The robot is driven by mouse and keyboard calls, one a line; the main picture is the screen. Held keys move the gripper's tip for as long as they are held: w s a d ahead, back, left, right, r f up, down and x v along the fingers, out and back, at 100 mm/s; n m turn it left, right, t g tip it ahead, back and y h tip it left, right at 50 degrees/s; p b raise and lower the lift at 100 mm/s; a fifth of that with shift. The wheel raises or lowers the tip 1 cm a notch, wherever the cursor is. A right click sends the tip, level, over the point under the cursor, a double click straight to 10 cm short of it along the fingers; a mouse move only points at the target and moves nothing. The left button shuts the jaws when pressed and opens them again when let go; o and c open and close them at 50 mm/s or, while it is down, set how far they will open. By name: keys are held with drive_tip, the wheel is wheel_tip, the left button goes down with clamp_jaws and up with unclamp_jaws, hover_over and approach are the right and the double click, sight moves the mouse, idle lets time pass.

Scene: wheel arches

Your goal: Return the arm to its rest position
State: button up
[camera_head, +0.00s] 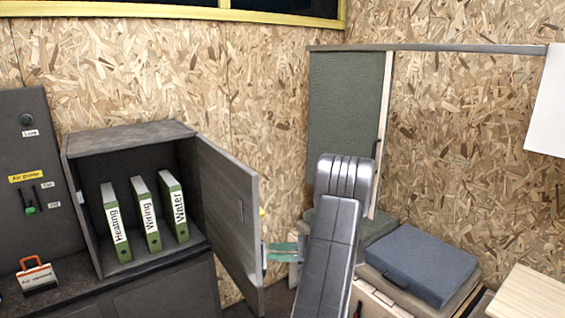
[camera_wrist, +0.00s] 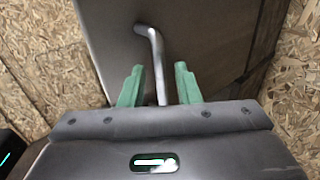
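My gripper (camera_head: 270,251) is at the right side of the open grey cabinet door (camera_head: 228,215), close to its outer face. In the wrist view its two green fingers (camera_wrist: 159,85) stand apart. A bent metal handle (camera_wrist: 150,42) on a dark grey panel runs down into the gap between them, with room on either side. I cannot tell whether a finger touches the handle. My grey arm link (camera_head: 335,230) rises in front of the right corner and hides part of what is behind it.
The cabinet (camera_head: 85,190) holds three green binders (camera_head: 150,212). A dark control panel (camera_head: 30,150) is on the wall. Cushioned benches (camera_head: 425,262) and a light wooden top (camera_head: 535,298) are at right.

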sight(265, 272)
drive_tip(key=shift+a, duration=2.15)
drive_tip(key=shift+a, duration=0.1)
